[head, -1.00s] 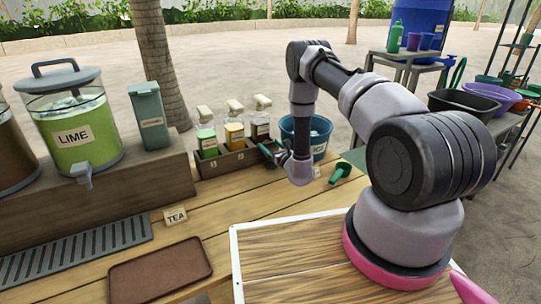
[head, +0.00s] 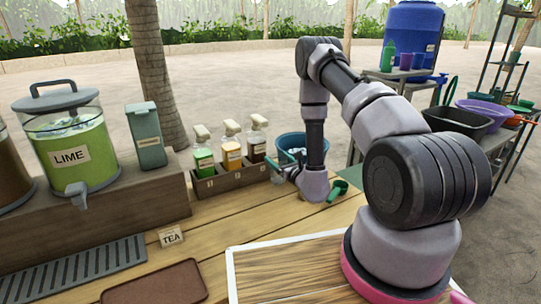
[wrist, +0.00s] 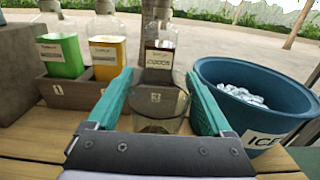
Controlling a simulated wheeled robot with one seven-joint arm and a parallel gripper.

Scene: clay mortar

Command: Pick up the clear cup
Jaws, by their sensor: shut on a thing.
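The clear cup (wrist: 160,108) is a see-through tumbler between the two green fingers of my gripper (wrist: 158,100) in the wrist view. The fingers touch it on both sides, and it looks upright. It is in front of the bottle rack's compartment marked 3, and I cannot tell whether its base touches the table.
A wooden rack (head: 228,181) with three pump bottles stands just left of my gripper. A blue ice bucket (wrist: 262,92) is close on the right. A green scoop (head: 338,190) lies on the table. A brown tray (head: 155,286) and drip grate (head: 75,272) lie at front left.

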